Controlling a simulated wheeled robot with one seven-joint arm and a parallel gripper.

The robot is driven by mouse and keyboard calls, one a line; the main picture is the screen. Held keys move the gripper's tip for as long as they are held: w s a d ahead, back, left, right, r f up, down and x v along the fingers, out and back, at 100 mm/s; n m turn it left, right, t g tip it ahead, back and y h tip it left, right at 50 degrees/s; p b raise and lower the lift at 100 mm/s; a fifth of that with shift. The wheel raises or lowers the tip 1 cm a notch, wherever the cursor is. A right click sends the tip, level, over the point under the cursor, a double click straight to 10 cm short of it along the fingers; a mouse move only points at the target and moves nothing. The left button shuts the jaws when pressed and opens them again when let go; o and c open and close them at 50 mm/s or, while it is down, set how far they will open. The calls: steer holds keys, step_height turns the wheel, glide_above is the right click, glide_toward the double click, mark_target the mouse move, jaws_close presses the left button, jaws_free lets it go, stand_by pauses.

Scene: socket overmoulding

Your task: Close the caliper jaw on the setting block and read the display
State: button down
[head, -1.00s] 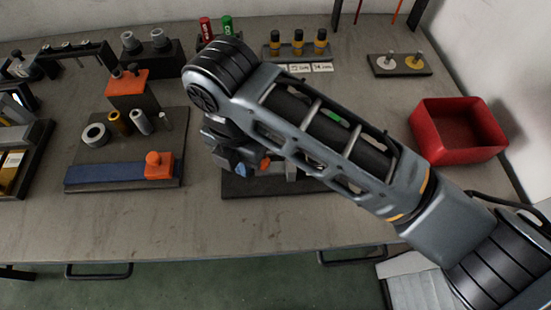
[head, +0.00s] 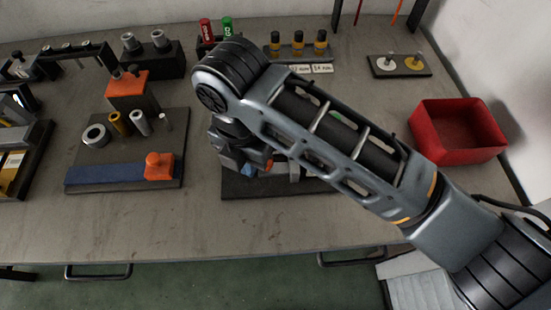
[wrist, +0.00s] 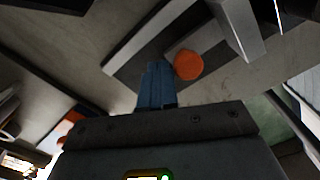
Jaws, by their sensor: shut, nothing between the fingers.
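My gripper (head: 246,170) is over the left part of a dark base plate (head: 235,188) in the head view, partly hidden by my arm. In the wrist view its blue fingers (wrist: 157,84) are together with nothing between them. A round orange knob (wrist: 188,64) is just right of the fingertips; whether they touch it I cannot tell. A bit of orange (head: 269,164) also shows beside the gripper in the head view. Pale grey metal parts (wrist: 238,24) stand beyond the knob. My arm hides much of this fixture. I cannot make out the caliper jaw, setting block or display reading.
A red bin (head: 458,135) stands at the right. A board (head: 90,150) with rings, pins and a blue strip with an orange block (head: 160,166) lies at the left. Black-and-yellow plugs (head: 298,43) stand behind my arm. The front table strip is clear.

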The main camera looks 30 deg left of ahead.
mark_target(258, 172)
steer(key=shift+w+d, duration=0.45)
steer(key=shift+d, duration=0.2)
steer(key=shift+w+d, duration=0.4)
steer(key=shift+d, duration=0.2)
stand_by(0.9)
steer(key=shift+s+a, duration=0.1)
steer(key=shift+a, duration=0.05)
steer(key=shift+s+a+r+p, duration=0.1)
steer(key=shift+s+a+p, duration=0.2)
steer(key=shift+a, duration=0.1)
step_height(258, 172, up, 8)
steer(key=p, duration=0.6)
stand_by(0.5)
steer(key=shift+s+a, duration=0.1)
stand_by(0.3)
